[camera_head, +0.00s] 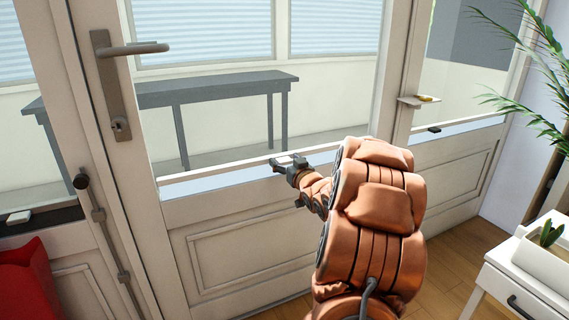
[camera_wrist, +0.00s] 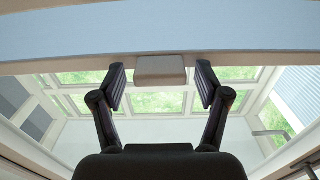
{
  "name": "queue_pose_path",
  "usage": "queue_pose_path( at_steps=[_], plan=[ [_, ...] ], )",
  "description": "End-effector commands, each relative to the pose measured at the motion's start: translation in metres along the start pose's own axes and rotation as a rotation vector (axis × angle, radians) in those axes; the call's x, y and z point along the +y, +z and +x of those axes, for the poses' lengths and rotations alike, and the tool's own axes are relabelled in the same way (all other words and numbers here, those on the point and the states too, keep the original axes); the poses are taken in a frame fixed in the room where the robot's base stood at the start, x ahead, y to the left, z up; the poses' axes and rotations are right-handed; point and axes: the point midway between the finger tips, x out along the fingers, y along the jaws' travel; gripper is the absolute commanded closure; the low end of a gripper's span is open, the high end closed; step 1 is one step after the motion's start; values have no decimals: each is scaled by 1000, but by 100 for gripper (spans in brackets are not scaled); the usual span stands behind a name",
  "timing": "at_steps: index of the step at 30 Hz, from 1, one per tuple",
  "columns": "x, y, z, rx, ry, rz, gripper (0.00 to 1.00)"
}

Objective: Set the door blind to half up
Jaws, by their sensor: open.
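The white door (camera_head: 240,225) has a large glass pane. A light-blue blind strip (camera_head: 225,181) shows low on the glass, under a thin pale rail (camera_head: 215,170); most of the pane above is uncovered. In the wrist view the blue strip (camera_wrist: 160,28) and its rail (camera_wrist: 60,63) run across the top. A small beige tab (camera_wrist: 160,69) sticks out from this rail. My gripper (camera_head: 290,166) is at the rail in the head view. In the wrist view my gripper (camera_wrist: 160,80) is open, its fingers on either side of the tab with gaps; contact is not seen.
A metal door handle (camera_head: 130,49) and a vertical rod (camera_head: 105,225) are on the left. A red object (camera_head: 28,275) stands at the lower left. A white cabinet (camera_head: 500,292) and a leafy plant (camera_head: 545,95) are at the right. A grey table (camera_head: 215,88) shows behind the glass.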

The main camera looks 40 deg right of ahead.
Motion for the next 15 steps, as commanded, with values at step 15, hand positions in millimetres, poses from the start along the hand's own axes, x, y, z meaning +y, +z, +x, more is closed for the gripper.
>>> queue_pose_path(
  at_steps=[15],
  plan=[
    [0, 1, 7, -3, 1, 1, 32]
  ],
)
